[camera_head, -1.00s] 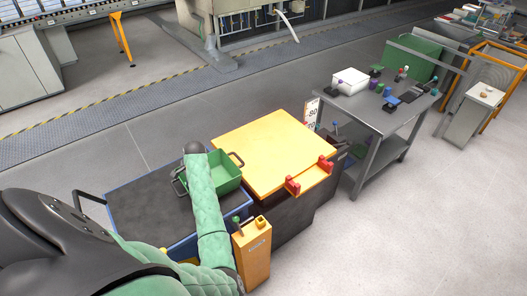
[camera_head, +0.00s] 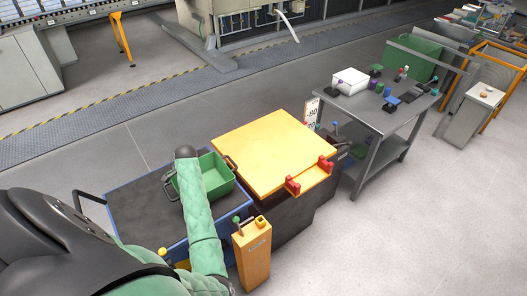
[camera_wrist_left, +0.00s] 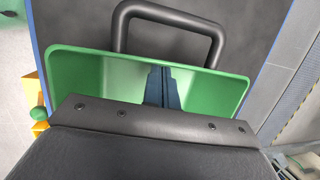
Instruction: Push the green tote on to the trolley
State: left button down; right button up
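The green tote (camera_head: 217,176) stands upright on the dark top of the blue-edged trolley (camera_head: 135,205), at its right end beside the yellow platform. A dark handle shows at each end; the far-end one touches or nearly touches the platform's edge. My left arm reaches over the tote from the front. In the left wrist view, the fingers of my left gripper (camera_wrist_left: 160,86) look shut together and reach down inside the tote (camera_wrist_left: 85,72). They hold nothing that I can see; whether they touch a wall is unclear. My right gripper is not in view.
The yellow platform (camera_head: 270,150) has red stops (camera_head: 293,186) on its front right edge. A yellow control post (camera_head: 253,255) stands close to my left arm. A grey table (camera_head: 365,115) with small items is at the right. The trolley's left part is bare.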

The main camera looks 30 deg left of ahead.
pick_arm(q)
jog(key=shift+s+a, duration=0.3)
jog(key=shift+s, duration=0.5)
jog(key=shift+s+a, duration=0.3)
jog(key=shift+s, duration=0.45)
jog(key=shift+s+a, duration=0.35)
jog(key=shift+s, duration=0.4)
jog(key=shift+s+a, duration=0.25)
jog(key=shift+s, duration=0.35)
jog(key=shift+s+a, duration=0.25)
jog(key=shift+s, duration=0.35)
jog(key=shift+s+a, duration=0.25)
jog(key=shift+s, duration=0.5)
jog(key=shift+s+a, duration=0.2)
jog(key=shift+s, duration=0.2)
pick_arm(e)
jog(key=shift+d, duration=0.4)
pick_arm(q)
jog(key=shift+w, duration=0.15)
